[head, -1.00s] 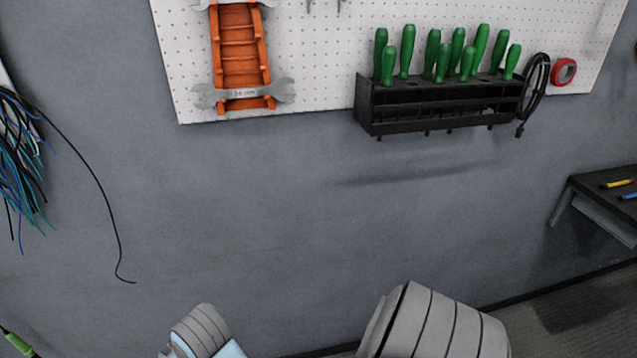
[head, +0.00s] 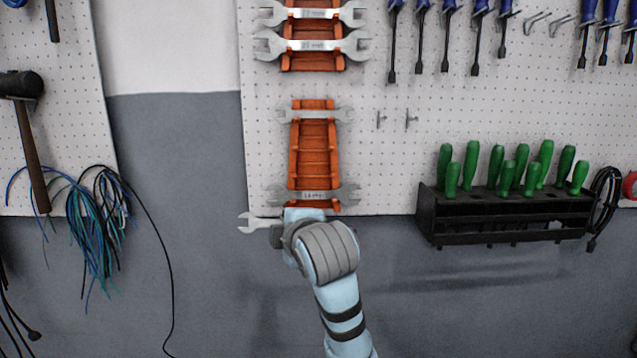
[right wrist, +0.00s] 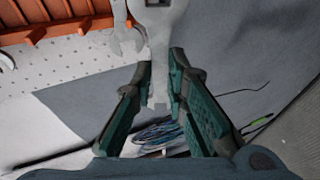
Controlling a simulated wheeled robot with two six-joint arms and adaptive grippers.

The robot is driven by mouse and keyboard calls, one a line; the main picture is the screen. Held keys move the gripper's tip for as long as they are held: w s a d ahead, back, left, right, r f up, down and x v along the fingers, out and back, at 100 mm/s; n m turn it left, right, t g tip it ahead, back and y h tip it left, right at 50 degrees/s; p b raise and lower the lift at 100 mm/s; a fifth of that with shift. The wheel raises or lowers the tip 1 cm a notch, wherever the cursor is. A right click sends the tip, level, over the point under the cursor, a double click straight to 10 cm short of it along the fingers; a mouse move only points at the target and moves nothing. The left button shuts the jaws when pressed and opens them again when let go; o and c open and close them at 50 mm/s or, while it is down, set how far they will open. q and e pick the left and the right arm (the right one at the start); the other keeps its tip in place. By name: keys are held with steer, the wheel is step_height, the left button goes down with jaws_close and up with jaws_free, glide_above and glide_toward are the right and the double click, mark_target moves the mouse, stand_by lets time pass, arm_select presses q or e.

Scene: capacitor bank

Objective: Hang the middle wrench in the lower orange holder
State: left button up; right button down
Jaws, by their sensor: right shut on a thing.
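The lower orange holder (head: 314,150) hangs on the white pegboard. One silver wrench (head: 343,115) lies across its top and a larger one (head: 345,194) across its bottom; the slots between look empty. My right gripper (head: 279,233) is shut on a silver wrench (head: 256,222) just below the holder. Its open jaw points left; the rest is hidden behind my gripper and arm. In the right wrist view, the held wrench (right wrist: 165,35) passes between the fingers of my right gripper (right wrist: 161,72). The holder (right wrist: 75,12) shows at upper left. My left gripper is not in view.
An upper orange holder (head: 313,62) with wrenches hangs above. A black rack (head: 500,217) with green-handled tools is at right, and blue-handled tools (head: 422,30) hang above it. A hammer (head: 30,140) and cable bundle (head: 95,220) are at left. The grey wall below is free.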

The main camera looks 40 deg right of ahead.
steer(key=s+d+r+n+t+h, duration=0.1)
steer(key=s+d+r+t, duration=0.15)
steer(key=r, duration=0.55)
steer(key=s+d+r+n+t, duration=0.1)
steer(key=d+r, duration=0.2)
steer(key=r, duration=0.4)
steer(key=w+d, duration=0.1)
steer(key=w, duration=0.1)
steer(key=w+d+f, duration=0.1)
steer(key=w+d, duration=0.1)
steer(key=w, duration=0.1)
steer(key=w+d, duration=0.2)
steer(key=shift+w+d+f+b, duration=0.1)
steer(key=shift+w+f+b, duration=0.15)
steer(key=shift+f+b, duration=0.15)
steer(key=c, duration=1.7)
jaws_free()
steer(key=shift+w, duration=0.1)
steer(key=shift+o, duration=0.9)
steer(key=shift+w+d+f, duration=0.15)
steer(key=shift+w+d, duration=0.05)
steer(key=shift+s, duration=0.1)
